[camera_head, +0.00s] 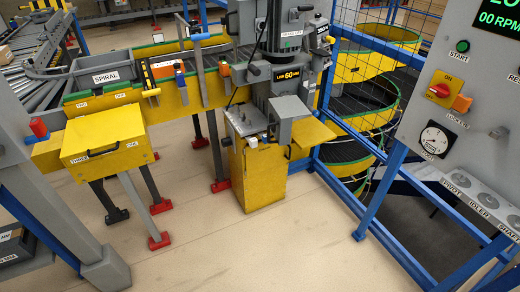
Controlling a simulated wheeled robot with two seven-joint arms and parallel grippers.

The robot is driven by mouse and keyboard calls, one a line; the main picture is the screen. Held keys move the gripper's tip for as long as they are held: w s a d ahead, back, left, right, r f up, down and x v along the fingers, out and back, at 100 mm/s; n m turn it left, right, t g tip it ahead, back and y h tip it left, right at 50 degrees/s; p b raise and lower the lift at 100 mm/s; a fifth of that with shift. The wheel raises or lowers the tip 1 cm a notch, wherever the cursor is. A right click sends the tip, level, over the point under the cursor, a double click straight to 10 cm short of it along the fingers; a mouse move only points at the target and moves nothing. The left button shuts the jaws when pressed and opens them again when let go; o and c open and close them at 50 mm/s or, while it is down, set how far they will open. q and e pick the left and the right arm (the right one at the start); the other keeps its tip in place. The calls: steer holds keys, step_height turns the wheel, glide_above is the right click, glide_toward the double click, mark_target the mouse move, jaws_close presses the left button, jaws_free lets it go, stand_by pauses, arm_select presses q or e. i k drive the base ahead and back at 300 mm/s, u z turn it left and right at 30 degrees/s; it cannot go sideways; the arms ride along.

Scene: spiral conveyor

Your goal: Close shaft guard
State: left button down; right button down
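A label reading SHAFT (508,238) is at the lower right edge, on a grey ledge with round recesses, beside the labels IDLER (478,205) and PIVOT (456,181). No part is clearly marked as the shaft guard. A yellow plate (314,132) sticks out at the right of the grey drill-like machine (278,75), beside a grey box-shaped cover (291,119); I cannot tell whether either is the guard. Neither of my grippers is in view.
A blue-framed mesh fence (365,85) encloses the yellow spiral conveyor (385,60). A grey control panel (463,90) with a yellow-and-red lockout switch (443,89) stands at right. A yellow box (104,142) is at left. The floor (235,245) in front is clear.

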mark_target(281, 110)
steer(key=z, duration=0.55)
steer(key=i, duration=0.95)
steer(key=z, duration=0.1)
